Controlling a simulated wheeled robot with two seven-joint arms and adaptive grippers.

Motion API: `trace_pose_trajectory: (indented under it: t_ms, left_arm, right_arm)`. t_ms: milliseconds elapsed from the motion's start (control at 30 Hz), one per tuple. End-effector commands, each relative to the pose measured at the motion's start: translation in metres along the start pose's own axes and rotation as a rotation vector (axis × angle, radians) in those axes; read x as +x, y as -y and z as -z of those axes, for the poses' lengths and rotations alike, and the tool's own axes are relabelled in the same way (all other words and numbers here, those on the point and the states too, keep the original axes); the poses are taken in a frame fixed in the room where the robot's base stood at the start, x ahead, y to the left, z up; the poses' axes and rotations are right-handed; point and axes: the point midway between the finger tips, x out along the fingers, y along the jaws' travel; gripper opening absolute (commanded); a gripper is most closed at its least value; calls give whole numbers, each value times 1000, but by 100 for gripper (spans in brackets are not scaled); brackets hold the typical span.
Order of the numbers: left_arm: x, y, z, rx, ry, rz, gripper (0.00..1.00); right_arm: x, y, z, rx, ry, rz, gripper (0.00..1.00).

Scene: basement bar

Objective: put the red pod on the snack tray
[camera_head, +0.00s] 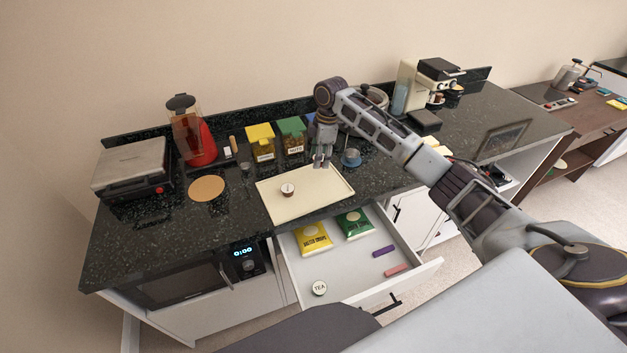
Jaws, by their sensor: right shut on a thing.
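The snack tray (277,213) is a cream rectangular tray on the dark counter, above the open drawer. A small round pod (288,189) with a pale top and a dark reddish-brown side stands on its left part; its exact colour is hard to tell. My right gripper (322,162) points down over the tray's back edge, right of that pod and apart from it. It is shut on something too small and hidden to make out. My left gripper is not in view.
The open drawer (345,262) holds yellow and green packets, a round TEA tin and two small bars. Yellow and green-lidded jars (292,136) stand close behind the tray. A blue cup (351,157) stands right of my gripper. The tray's middle is clear.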

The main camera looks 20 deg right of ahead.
Motion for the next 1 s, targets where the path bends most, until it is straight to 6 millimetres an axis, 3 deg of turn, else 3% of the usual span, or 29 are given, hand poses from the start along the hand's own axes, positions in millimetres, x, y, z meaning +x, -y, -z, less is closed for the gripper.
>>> trace_pose_trajectory:
  t_ms: [300, 767, 1000]
  left_arm:
    - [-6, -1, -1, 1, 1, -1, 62]
    - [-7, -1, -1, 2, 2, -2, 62]
    - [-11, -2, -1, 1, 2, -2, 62]
  right_arm:
    - [34, 0, -4, 0, 0, 1, 30]
    - [40, 0, -5, 0, 0, 1, 30]
    - [64, 1, -9, 1, 2, 2, 30]
